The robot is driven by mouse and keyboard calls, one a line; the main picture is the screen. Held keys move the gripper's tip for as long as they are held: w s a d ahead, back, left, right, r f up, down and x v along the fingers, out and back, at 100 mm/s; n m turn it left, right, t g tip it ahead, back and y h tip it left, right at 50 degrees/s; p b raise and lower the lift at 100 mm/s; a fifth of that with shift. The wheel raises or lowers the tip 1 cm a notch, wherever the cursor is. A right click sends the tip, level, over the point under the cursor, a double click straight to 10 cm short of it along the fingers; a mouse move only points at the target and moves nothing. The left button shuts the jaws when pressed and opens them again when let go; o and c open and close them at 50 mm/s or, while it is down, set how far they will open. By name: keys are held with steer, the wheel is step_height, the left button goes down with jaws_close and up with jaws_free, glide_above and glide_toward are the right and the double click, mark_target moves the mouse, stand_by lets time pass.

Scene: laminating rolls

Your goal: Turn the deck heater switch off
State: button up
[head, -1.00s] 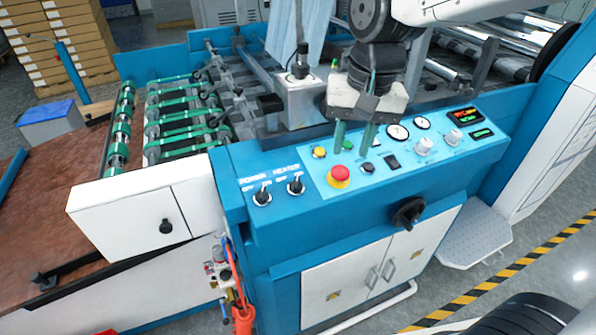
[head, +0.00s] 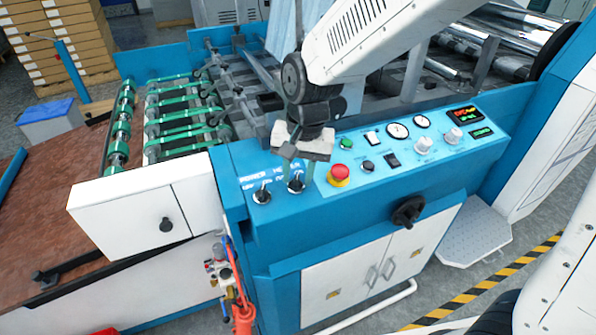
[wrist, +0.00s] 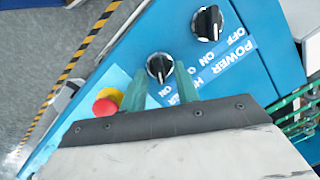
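The heater switch (head: 296,185) is a black rotary knob on the sloped blue front of the machine, right of the matching power switch (head: 262,194). In the wrist view the heater knob (wrist: 159,67) lies just beyond and between my fingertips, with a white mark on it; I cannot tell surely which position it points to. Its label is partly hidden by a finger. My gripper (head: 291,171) is over the heater switch, pointing down at it. Its two green fingers (wrist: 160,80) are apart with nothing held; contact with the knob cannot be made out.
A red emergency button (head: 340,173) stands close to the right of the heater switch; it also shows in the wrist view (wrist: 107,103). Gauges (head: 397,130) and more knobs sit further right. A black handle (head: 408,212) juts from the front below.

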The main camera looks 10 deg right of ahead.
jaws_close()
steer(key=shift+n, duration=0.3)
steer(key=n+h, duration=0.1)
steer(key=n, duration=0.4)
steer(key=shift+s+a+f, duration=0.1)
steer(key=shift+a, duration=0.05)
steer(key=n, duration=0.3)
steer(key=n+h, duration=0.1)
steer(key=n, duration=0.1)
steer(key=shift+s+a+n+t, duration=0.15)
steer(key=shift+n+t, duration=0.15)
steer(key=shift+n, duration=0.1)
steer(key=shift+f, duration=0.1)
stand_by(0.4)
jaws_free()
